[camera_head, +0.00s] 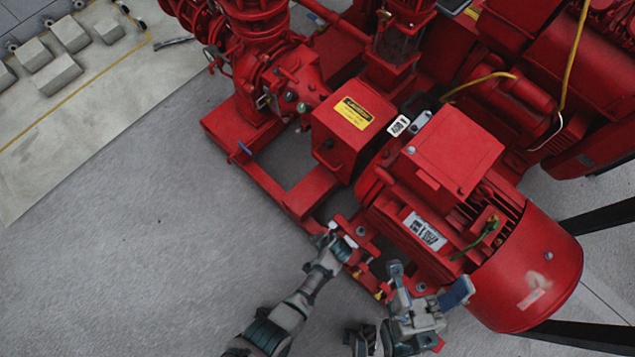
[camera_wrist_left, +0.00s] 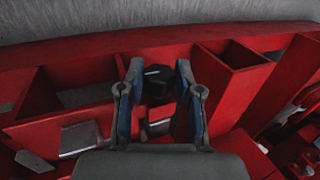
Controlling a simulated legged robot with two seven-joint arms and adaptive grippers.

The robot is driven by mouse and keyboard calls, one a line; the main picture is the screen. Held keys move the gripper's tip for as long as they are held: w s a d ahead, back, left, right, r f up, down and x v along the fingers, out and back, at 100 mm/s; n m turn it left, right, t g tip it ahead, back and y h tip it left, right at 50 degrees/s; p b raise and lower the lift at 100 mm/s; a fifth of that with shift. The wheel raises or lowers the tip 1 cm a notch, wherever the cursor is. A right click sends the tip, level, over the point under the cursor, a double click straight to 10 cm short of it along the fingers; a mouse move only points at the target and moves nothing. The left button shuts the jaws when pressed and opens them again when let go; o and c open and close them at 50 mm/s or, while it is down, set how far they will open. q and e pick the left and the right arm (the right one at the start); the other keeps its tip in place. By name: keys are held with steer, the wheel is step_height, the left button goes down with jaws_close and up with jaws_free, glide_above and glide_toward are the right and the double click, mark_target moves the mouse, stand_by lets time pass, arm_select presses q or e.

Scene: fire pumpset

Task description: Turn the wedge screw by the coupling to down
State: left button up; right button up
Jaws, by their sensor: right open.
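In the head view, my left gripper (camera_head: 335,246) is down at the red base frame (camera_head: 292,200), beside the motor's foot. In the left wrist view, its two fingers (camera_wrist_left: 160,78) point into the frame and stand apart. A dark, six-sided screw head (camera_wrist_left: 157,73) shows between the fingertips; I cannot tell whether they touch it. In the head view I cannot make out this screw or which way it is turned. My right gripper (camera_head: 432,298) is open and empty, beside the motor's lower side. A red box-shaped cover (camera_head: 334,128) with a yellow label stands between pump and motor.
The red motor (camera_head: 535,270) fills the right side. The red pump (camera_head: 262,75) and its pipes stand at upper left. Grey blocks (camera_head: 57,74) lie on a pale slab at far left. The grey floor at lower left is clear.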

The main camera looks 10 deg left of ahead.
arm_select(q)
jaws_close()
steer(key=shift+w+r+p, duration=0.2)
steer(key=shift+r+p, duration=0.05)
steer(key=shift+p, duration=0.15)
steer(key=shift+d+f+g+h, duration=0.1)
steer(key=shift+d+g+h, duration=0.05)
steer(key=shift+g+h, duration=0.3)
steer(key=o, duration=0.7)
jaws_free()
steer(key=shift+o, duration=0.2)
steer(key=shift+s+r, duration=0.15)
steer(key=shift+r, duration=0.05)
steer(key=v, duration=0.6)
steer(key=shift+d+r, duration=0.15)
steer(key=shift+r, duration=0.2)
